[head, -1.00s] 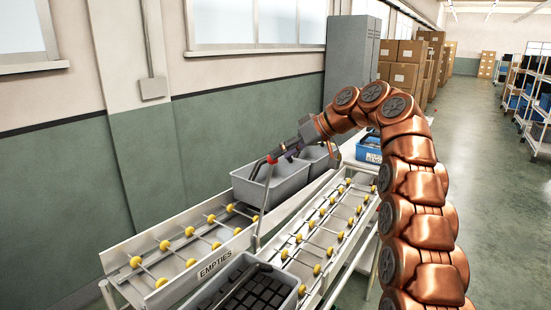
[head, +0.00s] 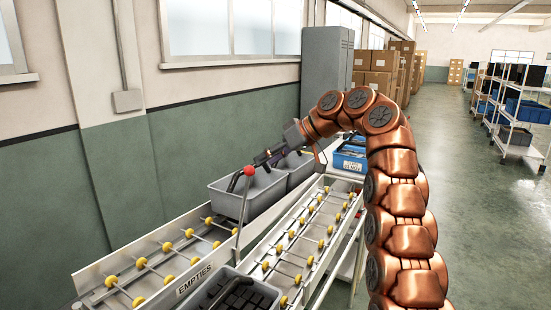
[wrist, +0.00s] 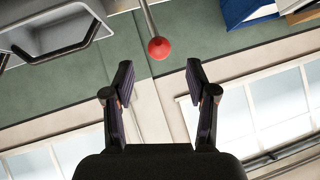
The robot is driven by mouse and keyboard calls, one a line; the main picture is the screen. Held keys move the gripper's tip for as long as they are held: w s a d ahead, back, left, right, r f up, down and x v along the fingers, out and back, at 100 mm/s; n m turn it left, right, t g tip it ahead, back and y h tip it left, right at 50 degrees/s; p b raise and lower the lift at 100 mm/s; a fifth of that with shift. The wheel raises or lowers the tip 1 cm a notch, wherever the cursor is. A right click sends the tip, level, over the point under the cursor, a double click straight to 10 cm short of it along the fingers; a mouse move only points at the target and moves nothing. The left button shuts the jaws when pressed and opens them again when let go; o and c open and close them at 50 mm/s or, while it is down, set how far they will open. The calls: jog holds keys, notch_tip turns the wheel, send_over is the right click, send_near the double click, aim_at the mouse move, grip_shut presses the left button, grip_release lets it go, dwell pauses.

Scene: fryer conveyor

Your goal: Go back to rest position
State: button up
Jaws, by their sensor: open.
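My gripper (wrist: 159,80) is open and empty in the wrist view, its two dark fingers spread apart. A red ball (wrist: 159,48) on a thin metal rod is ahead of the fingertips, between them in the picture and apart from both. In the head view the red ball (head: 249,171) tops a lever standing by the EMPTIES lane, just left of my gripper (head: 257,163). My copper arm arches from the right side over the conveyor. The fingers are small in the head view.
Grey bins (head: 245,206) sit on the EMPTIES roller lane (head: 150,272). A grey bin with dark pieces (head: 235,292) stands in front. A second roller lane (head: 310,235) runs beside it. A blue bin (head: 350,157) is at the far end. Open floor (head: 465,200) lies to the right.

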jog(key=s+d+f+m+g+h, duration=0.1)
jog(key=s+d+f+m+h, duration=0.2)
jog(key=s+d+f, duration=0.5)
jog(key=s+d+f+m+g+h, duration=0.1)
jog(key=s+d+f+m+h, duration=0.2)
jog(key=s, duration=2.3)
jog(key=s+d+f+m+g+h, duration=0.2)
jog(key=s+d+f+m+h, duration=0.2)
jog(key=s+d+f, duration=0.9)
jog(key=s+d+m, duration=0.1)
jog(key=s, duration=0.3)
jog(key=shift+f, duration=0.25)
